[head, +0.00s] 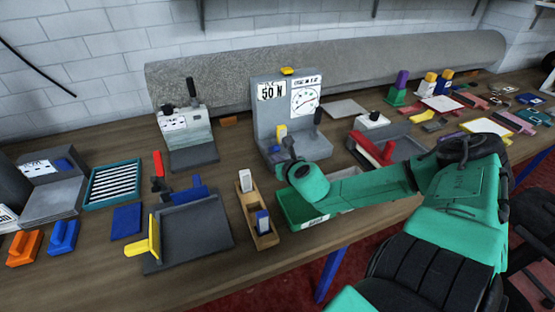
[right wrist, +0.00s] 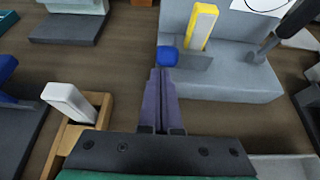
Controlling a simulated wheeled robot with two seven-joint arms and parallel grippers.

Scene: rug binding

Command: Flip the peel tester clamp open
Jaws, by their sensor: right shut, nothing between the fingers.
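The peel tester is a grey machine (head: 270,110) with a "50 N" label and a dial on its back plate. Its base also shows in the right wrist view (right wrist: 235,85). A yellow and white upright piece (right wrist: 203,25) stands on the base, with a blue knob (right wrist: 168,57) low beside it; which part is the clamp is not clear. A black-handled lever (right wrist: 275,38) rises to the right. My right gripper (right wrist: 161,73) is shut and empty, its fingertips close to the blue knob; contact cannot be told. My left gripper is out of view.
A wooden holder (head: 250,207) with upright pieces stands in front of the tester, beside a green bin (head: 292,210). A dark grey tray (head: 205,238) lies left, a red-handled tool (head: 372,148) right. A grey roll (head: 215,75) lies behind.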

